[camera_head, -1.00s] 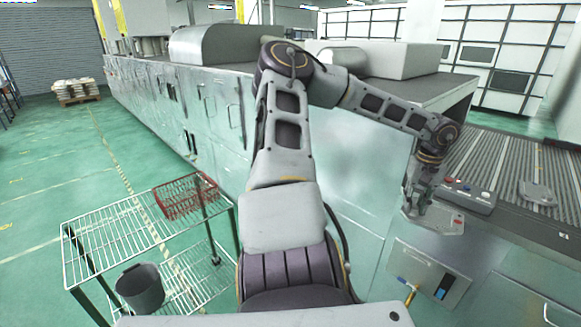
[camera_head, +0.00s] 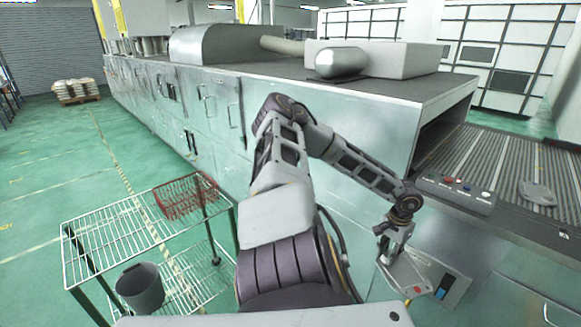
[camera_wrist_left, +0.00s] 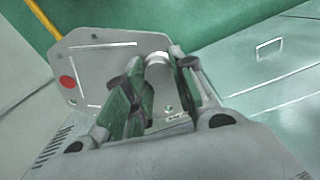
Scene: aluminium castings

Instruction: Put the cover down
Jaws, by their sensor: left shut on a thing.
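The cover (camera_head: 408,277) is a flat grey metal plate with a red dot. My left gripper (camera_head: 392,254) is shut on it and holds it in the air in front of the machine's side, below the conveyor's level. In the left wrist view the cover (camera_wrist_left: 88,62) shows its cut corners, small holes and red dot. The left gripper's fingers (camera_wrist_left: 150,95) close on a raised round part near its edge. The fingers hide some of that part. My right gripper is not in view.
A slatted conveyor (camera_head: 490,160) at the right carries another grey casting (camera_head: 537,193). A control box (camera_head: 455,194) with buttons sits on its near edge. A wire rack (camera_head: 120,226) at the left holds a red basket (camera_head: 187,195); a grey bin (camera_head: 141,288) stands on its lower shelf.

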